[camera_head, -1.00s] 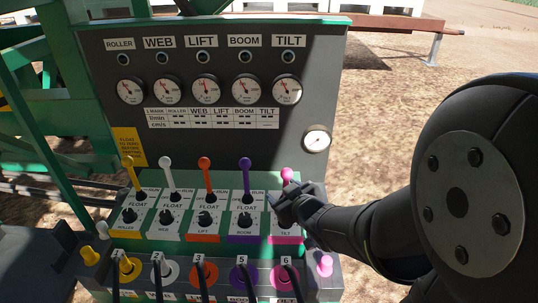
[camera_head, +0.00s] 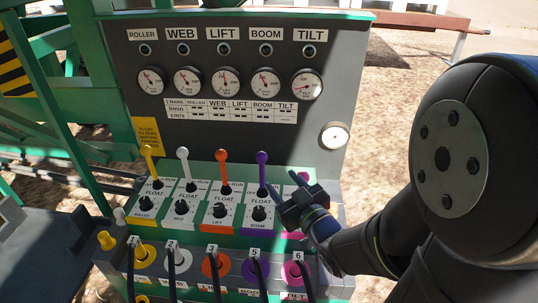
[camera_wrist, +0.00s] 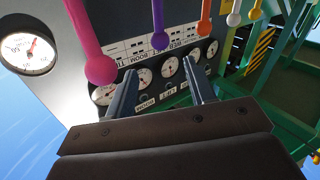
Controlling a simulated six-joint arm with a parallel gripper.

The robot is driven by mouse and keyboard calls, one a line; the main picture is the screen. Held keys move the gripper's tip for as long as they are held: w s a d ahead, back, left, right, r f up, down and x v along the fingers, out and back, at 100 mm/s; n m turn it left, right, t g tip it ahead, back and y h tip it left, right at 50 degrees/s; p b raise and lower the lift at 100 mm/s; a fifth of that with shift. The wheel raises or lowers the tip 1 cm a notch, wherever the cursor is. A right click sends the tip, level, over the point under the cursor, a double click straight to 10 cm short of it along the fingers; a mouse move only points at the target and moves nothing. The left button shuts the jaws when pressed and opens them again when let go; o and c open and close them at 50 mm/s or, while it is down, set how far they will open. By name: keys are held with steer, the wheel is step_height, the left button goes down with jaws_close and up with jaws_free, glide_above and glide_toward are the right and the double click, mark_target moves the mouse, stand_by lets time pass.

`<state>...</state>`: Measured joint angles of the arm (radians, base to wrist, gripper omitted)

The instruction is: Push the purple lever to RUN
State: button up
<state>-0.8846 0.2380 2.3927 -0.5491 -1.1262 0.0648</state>
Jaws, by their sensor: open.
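The purple lever (camera_head: 262,172) stands upright above the BOOM plate, fourth from the left, in the head view. It shows in the wrist view as a purple knob (camera_wrist: 160,40), in the gap between my two fingers in the picture. My gripper (camera_head: 287,184) is open and empty, just right of the purple lever; I cannot tell whether it touches it. My fingers (camera_wrist: 161,95) also show in the wrist view. The BOOM plate's RUN mark is partly hidden by my gripper.
The pink lever (camera_wrist: 101,68) is close to my left finger in the wrist view and hidden behind my gripper in the head view. Orange (camera_head: 222,171), white (camera_head: 183,170) and yellow (camera_head: 149,165) levers stand to the left. A gauge panel (camera_head: 240,142) rises behind.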

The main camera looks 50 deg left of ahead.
mark_target(265, 161)
steer(key=a, duration=0.4)
steer(key=w+a, duration=0.1)
steer(key=a, duration=0.3)
steer(key=w+a, duration=0.1)
steer(key=a, duration=0.2)
steer(key=shift+w+a, duration=0.15)
steer(key=shift+a, duration=0.25)
jaws_close()
